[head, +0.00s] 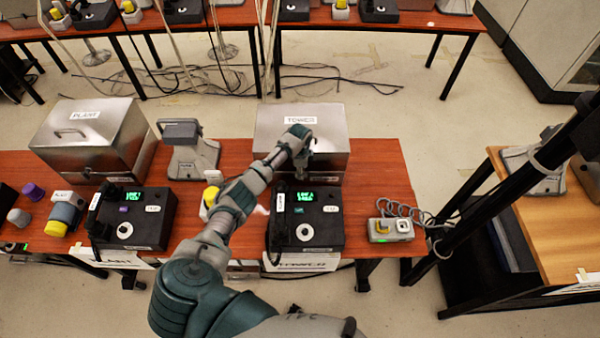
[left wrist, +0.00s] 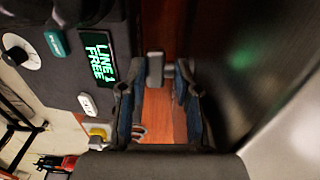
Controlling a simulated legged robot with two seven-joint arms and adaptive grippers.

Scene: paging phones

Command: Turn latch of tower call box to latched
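The tower call box (head: 277,118) is a silver metal box with a white TOWER label, on the wooden table in the head view. My left gripper (head: 303,168) is low at its front face, and my forearm and wrist hide the latch area there. In the left wrist view the gripper (left wrist: 156,85) has its two blue-padded fingers apart. A small grey block (left wrist: 155,69) shows between the fingertips, with visible gaps; I cannot tell whether it is the latch. A dark metallic surface fills the right of that view. My right gripper is not in view.
A black phone console (head: 318,229) with a green display stands just in front of the box; its display (left wrist: 97,60) reads LINE 1 FREE. A PLANT box (head: 85,130) and a grey device (head: 190,155) stand to the left. A small grey unit (head: 390,230) is at the right.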

